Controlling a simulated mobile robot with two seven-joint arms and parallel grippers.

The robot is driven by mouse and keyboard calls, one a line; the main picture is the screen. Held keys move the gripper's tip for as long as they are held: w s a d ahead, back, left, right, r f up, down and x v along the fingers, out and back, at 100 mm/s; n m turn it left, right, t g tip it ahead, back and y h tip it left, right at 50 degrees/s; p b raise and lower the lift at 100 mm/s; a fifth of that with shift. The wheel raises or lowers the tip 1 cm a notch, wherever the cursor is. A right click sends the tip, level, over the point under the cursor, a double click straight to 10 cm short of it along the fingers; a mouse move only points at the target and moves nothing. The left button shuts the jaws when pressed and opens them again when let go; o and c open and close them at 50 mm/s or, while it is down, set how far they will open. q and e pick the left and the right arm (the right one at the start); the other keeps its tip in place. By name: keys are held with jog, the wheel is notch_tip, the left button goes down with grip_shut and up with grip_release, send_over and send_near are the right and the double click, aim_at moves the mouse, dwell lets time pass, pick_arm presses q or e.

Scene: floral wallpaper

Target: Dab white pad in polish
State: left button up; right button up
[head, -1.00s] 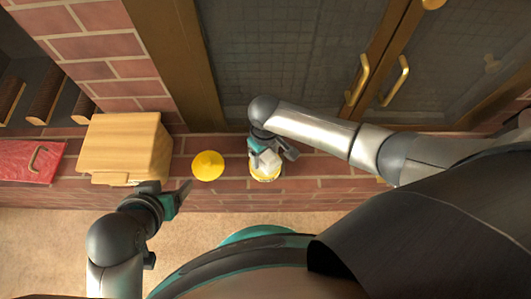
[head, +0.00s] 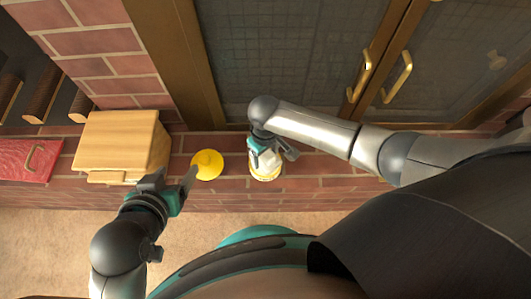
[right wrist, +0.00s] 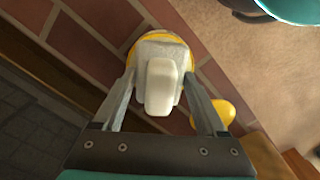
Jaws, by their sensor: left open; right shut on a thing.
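The white pad (right wrist: 162,75) is a pale block with a raised grip, held between the fingers of my right gripper (right wrist: 161,100). In the head view the right gripper (head: 268,148) is over a yellow-and-white polish container (head: 267,174) on the brick ledge. In the right wrist view the yellow rim of the container (right wrist: 135,51) shows behind the pad, which covers its opening; I cannot tell whether they touch. A round yellow lid (head: 207,165) lies on the ledge left of the container. My left gripper (head: 186,183) is open and empty, beside the lid's left edge.
A wooden box (head: 122,145) stands on the ledge left of the lid. A red case with a handle (head: 28,160) lies further left. Dark doors with brass handles (head: 396,77) rise behind the ledge. Ledge right of the container is partly bare.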

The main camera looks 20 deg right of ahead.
pick_arm(q)
jog(key=shift+f+b, duration=0.3)
pick_arm(e)
jog(key=shift+f, duration=0.5)
pick_arm(q)
jog(key=shift+r+p, duration=0.3)
jog(key=shift+p, duration=0.05)
pick_arm(e)
jog(key=shift+s+f, duration=0.1)
dwell(1.7)
